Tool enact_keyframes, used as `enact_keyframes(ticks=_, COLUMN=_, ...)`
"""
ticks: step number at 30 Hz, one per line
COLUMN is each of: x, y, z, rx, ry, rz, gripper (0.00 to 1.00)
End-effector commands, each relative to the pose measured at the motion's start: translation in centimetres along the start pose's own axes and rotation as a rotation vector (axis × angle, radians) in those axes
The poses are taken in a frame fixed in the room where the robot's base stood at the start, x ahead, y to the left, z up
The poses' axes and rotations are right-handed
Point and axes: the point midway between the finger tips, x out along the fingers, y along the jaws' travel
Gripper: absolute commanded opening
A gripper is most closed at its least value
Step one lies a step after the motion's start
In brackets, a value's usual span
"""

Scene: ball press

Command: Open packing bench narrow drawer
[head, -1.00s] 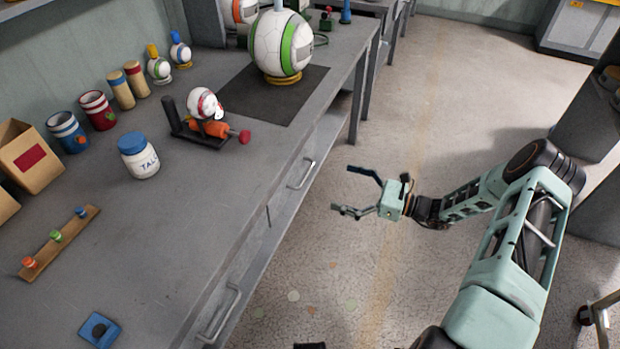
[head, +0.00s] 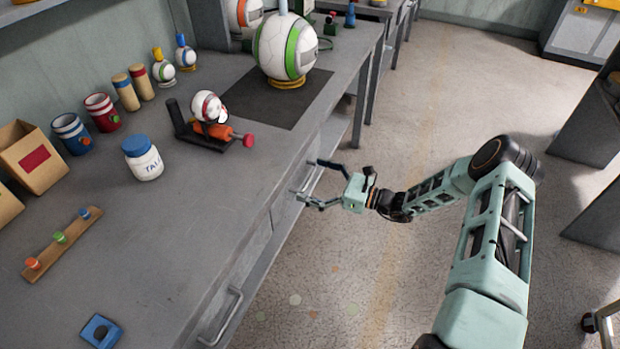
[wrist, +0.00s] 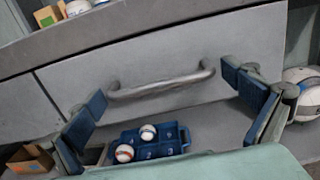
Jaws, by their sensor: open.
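The packing bench (head: 190,230) has two drawer fronts on its aisle side, both looking shut. The far drawer (wrist: 70,82) is straight in front of my gripper; its grey bar handle (wrist: 165,87) lies between my fingers in the wrist view. The near drawer's handle (head: 228,315) is lower in the head view. I cannot tell for sure which drawer is the narrow one. My gripper (head: 311,182) is open and empty, its two blue-tipped fingers spread on either side of the far handle. I cannot tell whether they touch the handle or drawer front.
Below the drawer, a blue tray (wrist: 174,141) holds balls, with a cardboard box (wrist: 28,160) at left. A larger ball (wrist: 303,88) is at right. The bench top carries a talc jar (head: 142,158), a small press (head: 212,128) and a large ball (head: 285,48).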

Motion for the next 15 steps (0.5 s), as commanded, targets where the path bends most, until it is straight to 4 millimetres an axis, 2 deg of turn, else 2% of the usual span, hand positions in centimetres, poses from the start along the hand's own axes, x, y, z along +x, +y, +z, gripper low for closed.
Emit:
enact_keyframes(ticks=2, x=-0.01, y=0.0, z=0.0, rx=0.0, ry=0.0, rz=0.0, gripper=1.0)
enact_keyframes(ticks=15, x=-0.04, y=-0.05, z=0.01, rx=0.0, ry=0.0, rz=-0.001, gripper=0.53)
